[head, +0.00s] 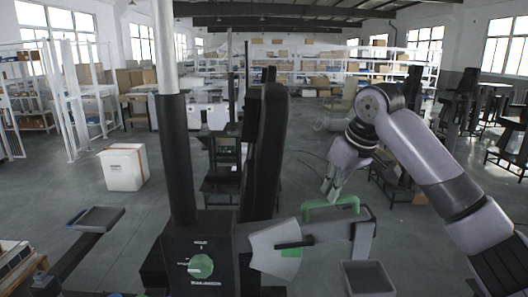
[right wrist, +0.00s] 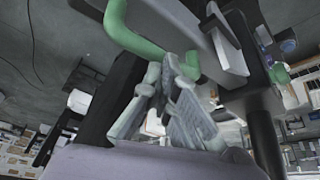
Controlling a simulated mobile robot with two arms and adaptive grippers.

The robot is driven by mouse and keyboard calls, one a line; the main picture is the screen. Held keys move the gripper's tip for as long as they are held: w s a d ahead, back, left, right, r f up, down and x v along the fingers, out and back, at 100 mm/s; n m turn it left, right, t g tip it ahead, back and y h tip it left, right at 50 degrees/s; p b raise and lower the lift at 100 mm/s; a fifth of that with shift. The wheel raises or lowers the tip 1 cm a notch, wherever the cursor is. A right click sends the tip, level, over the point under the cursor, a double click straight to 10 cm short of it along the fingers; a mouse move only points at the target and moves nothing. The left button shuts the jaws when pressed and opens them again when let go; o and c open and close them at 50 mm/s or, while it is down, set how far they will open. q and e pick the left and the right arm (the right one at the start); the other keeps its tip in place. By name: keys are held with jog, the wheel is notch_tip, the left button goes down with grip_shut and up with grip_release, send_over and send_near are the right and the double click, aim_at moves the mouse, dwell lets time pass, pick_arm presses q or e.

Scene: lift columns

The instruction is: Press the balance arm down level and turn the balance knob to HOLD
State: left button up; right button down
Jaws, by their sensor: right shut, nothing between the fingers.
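The balance arm (head: 340,226) is a grey beam running right from the column, its right end slightly higher. A green handle (head: 345,203) stands on top of it and also shows in the right wrist view (right wrist: 127,30). A pale fan-shaped scale (head: 268,258) with a green zone lies at the arm's left end. The green balance knob (head: 201,266) is on the dark box at the column's foot; its labels are too small to read surely. My right gripper (head: 331,197) is shut and empty at the green handle; whether it touches cannot be told. My left gripper is out of view.
A grey tray (head: 368,277) sits below the arm's right end. Another small tray (head: 99,219) is at the left. A tall pole (head: 178,150) and dark column (head: 268,140) rise behind the knob box. A white bin (head: 122,168) stands on open floor.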

aim_at(339, 201)
jog(key=shift+f, duration=0.25)
dwell(0.3)
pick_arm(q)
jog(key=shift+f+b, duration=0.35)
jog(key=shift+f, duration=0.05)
pick_arm(e)
jog(key=shift+d+f, duration=0.3)
jog(key=shift+f, duration=0.55)
jog(key=shift+d+f, duration=0.3)
jog(key=shift+f, duration=0.55)
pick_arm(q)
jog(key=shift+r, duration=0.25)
pick_arm(e)
jog(key=shift+d+f, duration=0.1)
jog(key=shift+f, duration=0.25)
